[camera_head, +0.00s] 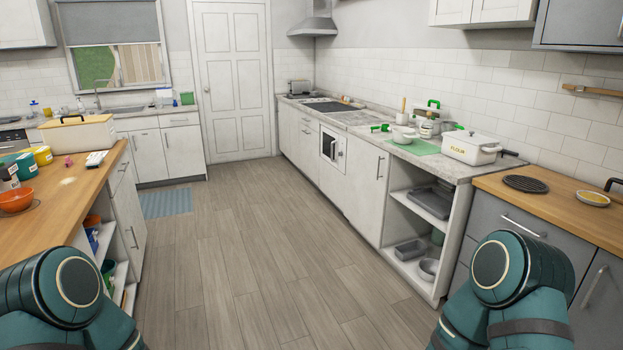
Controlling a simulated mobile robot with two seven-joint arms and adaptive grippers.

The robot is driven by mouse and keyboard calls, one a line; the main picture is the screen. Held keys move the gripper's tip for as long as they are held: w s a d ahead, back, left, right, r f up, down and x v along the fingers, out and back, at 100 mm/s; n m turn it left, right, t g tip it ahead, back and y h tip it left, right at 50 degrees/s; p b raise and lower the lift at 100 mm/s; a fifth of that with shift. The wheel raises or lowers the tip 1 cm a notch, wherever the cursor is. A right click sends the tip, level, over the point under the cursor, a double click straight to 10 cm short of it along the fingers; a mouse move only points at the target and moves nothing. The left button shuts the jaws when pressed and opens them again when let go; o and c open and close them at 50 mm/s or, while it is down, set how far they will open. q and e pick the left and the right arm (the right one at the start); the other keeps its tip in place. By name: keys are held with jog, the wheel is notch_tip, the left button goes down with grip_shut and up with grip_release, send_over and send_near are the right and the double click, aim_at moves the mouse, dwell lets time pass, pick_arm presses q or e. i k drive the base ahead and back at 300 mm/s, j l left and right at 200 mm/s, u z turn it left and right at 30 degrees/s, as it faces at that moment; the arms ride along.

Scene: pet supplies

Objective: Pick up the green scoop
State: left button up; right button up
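I cannot tell for sure which thing is the green scoop. A small green handle-like piece (380,127) sticks out left of a white bowl (404,135) on the right-hand marble counter. Another green piece (433,103) shows on top of the pale pots behind the bowl. A third small green piece (460,127) is at the left end of the white flour bin's lid (470,140). All are small and far from me. Only teal links of my two arms show in the bottom corners; neither gripper is in view.
A green mat (417,147) lies on the marble counter (455,165), above open shelves with trays and bowls. A wooden counter with a black trivet (525,184) is at right. A wooden-topped island (65,205) stands at left. The wood floor (255,240) between is clear.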

aim_at(384, 127)
jog(key=i, duration=2.95)
jog(key=i+z, duration=0.2)
jog(key=i, duration=0.25)
jog(key=i+j+z, duration=0.2)
jog(key=i, duration=0.2)
jog(key=i+j+z, duration=0.2)
jog(key=i, duration=0.25)
jog(key=i+j+z, duration=0.2)
jog(key=z, duration=0.2)
jog(key=i+j+z, duration=0.3)
jog(key=z, duration=0.15)
jog(key=i+j+z, duration=0.4)
jog(key=j+z, duration=0.45)
jog(key=i+j+z, duration=0.15)
jog(key=j+z, duration=0.65)
jog(key=j, duration=0.15)
